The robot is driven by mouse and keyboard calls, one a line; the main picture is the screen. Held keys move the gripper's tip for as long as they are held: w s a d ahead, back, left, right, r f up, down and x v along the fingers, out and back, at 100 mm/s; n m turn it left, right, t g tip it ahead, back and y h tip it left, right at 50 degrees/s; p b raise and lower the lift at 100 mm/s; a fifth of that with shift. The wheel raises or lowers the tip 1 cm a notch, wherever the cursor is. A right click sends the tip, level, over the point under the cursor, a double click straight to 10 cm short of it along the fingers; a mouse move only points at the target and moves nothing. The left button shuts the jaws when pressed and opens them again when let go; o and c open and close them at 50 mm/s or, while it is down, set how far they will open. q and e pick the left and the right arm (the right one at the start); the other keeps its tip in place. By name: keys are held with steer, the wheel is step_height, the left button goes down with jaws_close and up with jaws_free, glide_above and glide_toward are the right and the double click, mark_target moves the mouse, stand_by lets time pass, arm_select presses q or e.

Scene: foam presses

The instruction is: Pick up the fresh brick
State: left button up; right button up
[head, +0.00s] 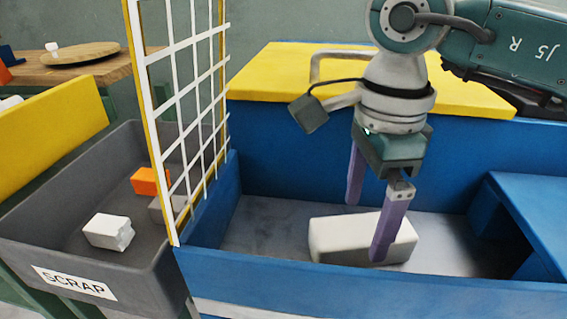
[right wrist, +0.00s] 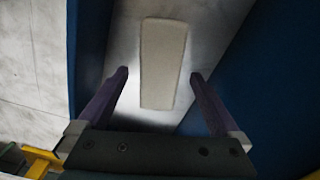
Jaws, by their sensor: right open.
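The fresh brick is a plain white block (head: 335,238) lying flat on the grey floor of a blue bin in the head view. My right gripper (head: 366,232) points down over it, with one purple finger in front of the brick and the other behind it. The jaws are open. In the right wrist view the brick (right wrist: 163,62) runs lengthwise ahead of the gap between the two purple fingers (right wrist: 160,75), with space on both sides. I cannot tell whether the front finger touches it. My left gripper is not in view.
The blue bin (head: 250,283) has walls around the brick and a blue ledge at the right. A white mesh guard (head: 188,110) stands at its left. Beyond is a grey scrap bin (head: 60,262) holding a broken white piece (head: 108,232) and an orange piece (head: 150,181).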

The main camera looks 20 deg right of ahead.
mark_target(364, 227)
step_height(364, 227, down, 4)
steer(key=shift+s+d+f+b, duration=0.1)
steer(key=shift+b, duration=0.2)
jaws_close()
stand_by(0.7)
